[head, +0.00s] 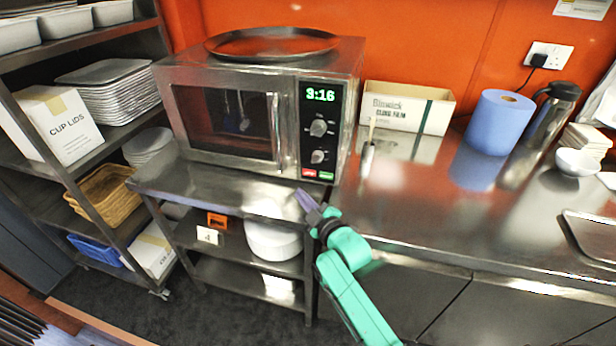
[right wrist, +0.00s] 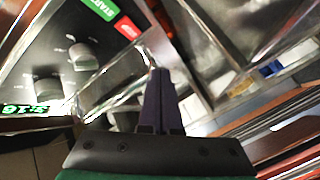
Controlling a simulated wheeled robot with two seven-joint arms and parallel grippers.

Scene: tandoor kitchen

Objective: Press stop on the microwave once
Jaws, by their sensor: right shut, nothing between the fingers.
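A red button (head: 309,173) and a green button (head: 326,175) sit at the panel's bottom. In the right wrist view the red button (right wrist: 127,27) is beside the green start button (right wrist: 100,7). My right gripper (head: 303,195) is shut and empty, just below and in front of the red button, apparently apart from it. Its closed fingers (right wrist: 159,78) show in the wrist view. My left gripper is out of view.
A round dark tray (head: 270,42) lies on top of the microwave. Right of it are a cardboard film box (head: 405,108), a blue paper roll (head: 487,122) and a dark flask (head: 550,115). A loaded shelf rack stands left. The counter front right of the microwave is clear.

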